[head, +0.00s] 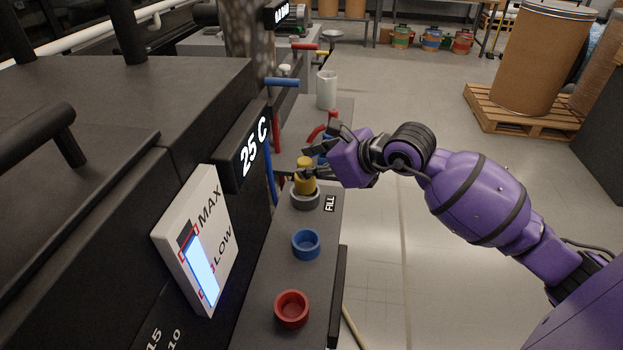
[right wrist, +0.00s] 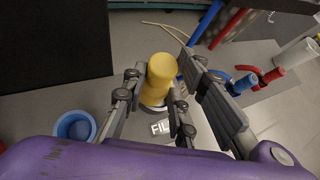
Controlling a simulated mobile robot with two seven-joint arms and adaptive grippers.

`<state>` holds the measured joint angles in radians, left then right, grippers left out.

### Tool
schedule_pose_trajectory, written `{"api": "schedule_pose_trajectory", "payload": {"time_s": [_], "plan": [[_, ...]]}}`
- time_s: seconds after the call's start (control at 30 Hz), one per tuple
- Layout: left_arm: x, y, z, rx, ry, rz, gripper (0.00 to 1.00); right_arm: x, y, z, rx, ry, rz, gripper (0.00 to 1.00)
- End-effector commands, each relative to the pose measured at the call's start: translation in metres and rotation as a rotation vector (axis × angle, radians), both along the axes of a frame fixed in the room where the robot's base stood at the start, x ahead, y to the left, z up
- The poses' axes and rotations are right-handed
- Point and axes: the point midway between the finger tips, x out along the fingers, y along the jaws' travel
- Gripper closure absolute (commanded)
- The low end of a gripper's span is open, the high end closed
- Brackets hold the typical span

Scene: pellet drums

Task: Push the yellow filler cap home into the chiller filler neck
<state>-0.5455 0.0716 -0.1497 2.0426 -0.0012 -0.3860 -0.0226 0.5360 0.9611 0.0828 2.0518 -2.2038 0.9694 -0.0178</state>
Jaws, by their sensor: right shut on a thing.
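The yellow filler cap (head: 306,185) stands roughly upright at the grey filler neck (head: 305,203), beside the FILL label (head: 329,203). The cap's lower end meets the neck's ring, but I cannot tell how deep it sits. My right gripper (head: 308,174) reaches in from the right and is shut on the cap. In the right wrist view the yellow cap (right wrist: 160,78) is between the two fingers, and the neck below is mostly hidden. My left gripper is not in view.
A blue socket (head: 306,244) and a red socket (head: 291,308) are on the same ledge, nearer me. The dark chiller housing with a 25 C display (head: 254,146) and a MAX/LOW gauge (head: 199,243) rises at left. Hoses and a white container (head: 327,90) stand behind.

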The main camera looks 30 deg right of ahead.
Motion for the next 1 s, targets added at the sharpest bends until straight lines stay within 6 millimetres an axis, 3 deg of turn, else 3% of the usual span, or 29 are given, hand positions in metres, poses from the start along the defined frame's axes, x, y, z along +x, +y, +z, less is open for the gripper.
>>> {"api": "schedule_pose_trajectory", "payload": {"time_s": [0.2, 0.37, 0.57, 0.97, 1.0], "plan": [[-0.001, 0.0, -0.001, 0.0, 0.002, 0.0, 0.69, 0.019, -0.008, -0.023, 0.001, -0.003, -0.001, 1.0], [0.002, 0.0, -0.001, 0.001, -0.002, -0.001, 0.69, 0.026, -0.01, -0.032, 0.001, -0.003, 0.0, 1.0], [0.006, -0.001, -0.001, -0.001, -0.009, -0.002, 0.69, 0.025, -0.011, -0.06, 0.002, 0.0, -0.001, 1.0], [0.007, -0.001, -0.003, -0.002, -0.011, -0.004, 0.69, 0.025, -0.01, -0.066, 0.0, -0.002, 0.001, 1.0], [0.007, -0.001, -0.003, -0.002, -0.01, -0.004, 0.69, 0.025, -0.011, -0.067, 0.0, -0.002, 0.001, 0.73]]}}
